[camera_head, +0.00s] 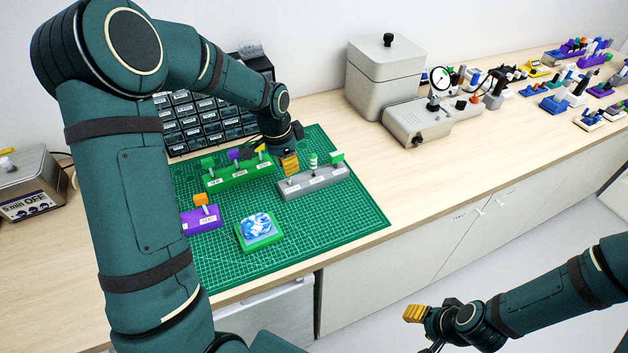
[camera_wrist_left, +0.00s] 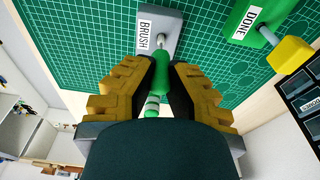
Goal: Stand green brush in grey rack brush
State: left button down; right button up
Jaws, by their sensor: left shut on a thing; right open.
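The grey rack (camera_head: 320,184) lies on the green mat, with white labels on its front. Its end labelled BRUSH shows in the left wrist view (camera_wrist_left: 172,19). My left gripper (camera_head: 290,166) is over the left end of this rack, shut on the green brush (camera_wrist_left: 161,72). The brush's thin shaft points to the rack top beside the BRUSH label; I cannot tell how deep the tip sits. In the head view the fingers hide the brush's handle. A green-and-white tool (camera_head: 313,160) and a green-topped tool (camera_head: 337,157) stand further along the rack. My right gripper (camera_head: 416,313) is open and empty, low at the right.
A green rack (camera_head: 238,176) with several tools stands behind, left of my left gripper. A purple block (camera_head: 200,221) with an orange-topped tool and a green tray (camera_head: 259,238) are nearer. Drawer bins (camera_head: 205,122) and a grey machine (camera_head: 418,122) stand behind. The mat's front right is clear.

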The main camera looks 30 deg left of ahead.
pick_arm(q)
jog(key=shift+f+b, duration=0.4)
jog(key=shift+f, duration=0.25)
jog(key=c, duration=1.1)
grip_release()
jog(key=shift+o, duration=0.2)
jog(key=shift+r, duration=0.15)
notch_tip(320, 180, up, 12)
jog(key=s+a, duration=0.1)
jog(key=shift+s, duration=0.2)
